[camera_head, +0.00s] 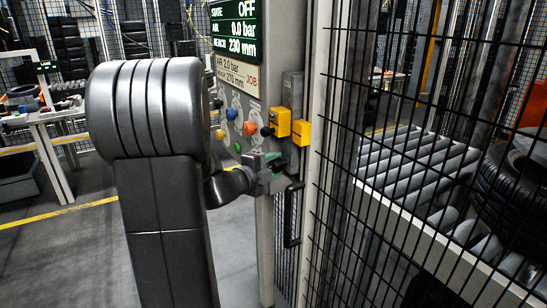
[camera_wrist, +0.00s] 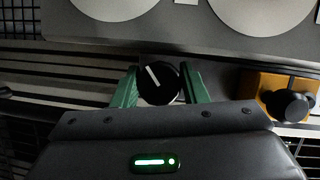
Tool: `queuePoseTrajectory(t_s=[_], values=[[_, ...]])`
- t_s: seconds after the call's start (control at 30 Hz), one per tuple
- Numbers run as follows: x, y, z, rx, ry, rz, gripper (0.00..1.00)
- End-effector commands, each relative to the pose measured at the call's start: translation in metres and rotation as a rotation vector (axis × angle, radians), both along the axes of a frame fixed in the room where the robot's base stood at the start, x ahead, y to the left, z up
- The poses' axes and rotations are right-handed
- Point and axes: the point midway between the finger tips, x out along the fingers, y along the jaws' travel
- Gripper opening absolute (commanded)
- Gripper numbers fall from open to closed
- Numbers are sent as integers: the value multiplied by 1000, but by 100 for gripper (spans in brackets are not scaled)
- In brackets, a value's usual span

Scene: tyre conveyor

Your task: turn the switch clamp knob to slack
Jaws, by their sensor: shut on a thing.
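A black round knob (camera_wrist: 158,83) with a white pointer line sits between the green fingers of my gripper (camera_wrist: 160,88) in the wrist view. The fingers are shut on it from both sides. The pointer line slants up to the left. No label beside this knob is readable, so I cannot tell its marked setting. In the head view my gripper (camera_head: 274,164) is at the lower part of the control panel (camera_head: 239,100), and the knob it holds is hidden there.
A yellow box (camera_head: 280,121) with a black knob is just above my gripper; a yellow-orange one (camera_wrist: 283,95) shows in the wrist view. The panel display (camera_head: 234,30) reads OFF, 0.0 bar, 230 mm. A mesh fence (camera_head: 345,150) stands to the right, before a roller conveyor (camera_head: 415,160) and tyres (camera_head: 510,190).

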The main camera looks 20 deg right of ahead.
Motion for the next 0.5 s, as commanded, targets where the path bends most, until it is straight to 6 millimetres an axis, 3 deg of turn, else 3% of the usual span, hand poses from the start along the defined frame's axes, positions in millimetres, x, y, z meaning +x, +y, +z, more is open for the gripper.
queuePoseTrajectory(t_s=[0.37, 0.4, 0.5], values=[[0, 0, -2, 1, 19, 1, 17], [0, 0, -2, 1, 19, 1, 41], [0, 0, -2, 0, 19, 1, 61]])
